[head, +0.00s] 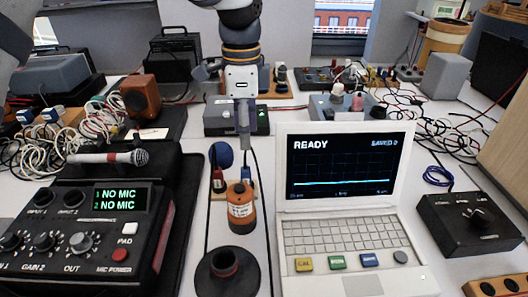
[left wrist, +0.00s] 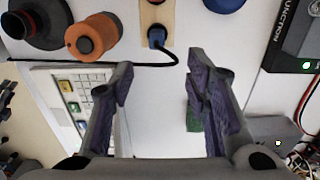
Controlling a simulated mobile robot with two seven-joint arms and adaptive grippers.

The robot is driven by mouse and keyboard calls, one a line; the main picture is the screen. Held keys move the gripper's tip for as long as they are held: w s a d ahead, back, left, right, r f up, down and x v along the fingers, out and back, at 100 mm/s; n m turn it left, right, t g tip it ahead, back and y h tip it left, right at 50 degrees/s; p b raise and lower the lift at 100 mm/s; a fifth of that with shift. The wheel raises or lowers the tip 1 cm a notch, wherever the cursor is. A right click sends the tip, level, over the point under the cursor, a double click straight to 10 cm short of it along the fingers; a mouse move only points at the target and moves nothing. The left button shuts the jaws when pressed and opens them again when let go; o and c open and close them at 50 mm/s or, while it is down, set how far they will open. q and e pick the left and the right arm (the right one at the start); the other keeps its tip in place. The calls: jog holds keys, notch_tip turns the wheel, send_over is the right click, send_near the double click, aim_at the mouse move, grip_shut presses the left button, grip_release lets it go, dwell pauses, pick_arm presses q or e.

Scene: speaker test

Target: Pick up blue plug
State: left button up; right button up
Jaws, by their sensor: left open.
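The blue plug (left wrist: 157,38) sits upright on a wooden strip (left wrist: 154,15), with a black cable running from it, in the left wrist view. In the head view the blue plug (head: 247,174) shows just below my left gripper (head: 243,142). The gripper points down and is open and empty. In the left wrist view its fingertips (left wrist: 158,72) stand apart, with the plug beyond them, roughly in line with the gap and not between the fingers. The exact height above the plug is hard to tell. My right gripper is not in view.
An orange cylinder (head: 241,209) and a black round base (head: 227,274) stand in front of the plug. A blue ball (head: 221,154) and red plug (head: 218,180) are to its left. A laptop-like device (head: 344,175) stands to the right, an audio box (head: 84,226) to the left.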

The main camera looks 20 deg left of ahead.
pick_arm(q)
send_over(244, 168)
jog(key=f, duration=0.5)
jog(key=shift+s+d, duration=0.2)
jog(key=shift+s, duration=0.15)
jog(key=f, duration=0.6)
jog(key=shift+w+a+f, duration=0.25)
jog(key=shift+w+f, duration=0.05)
jog(key=shift+f, duration=0.1)
grip_shut()
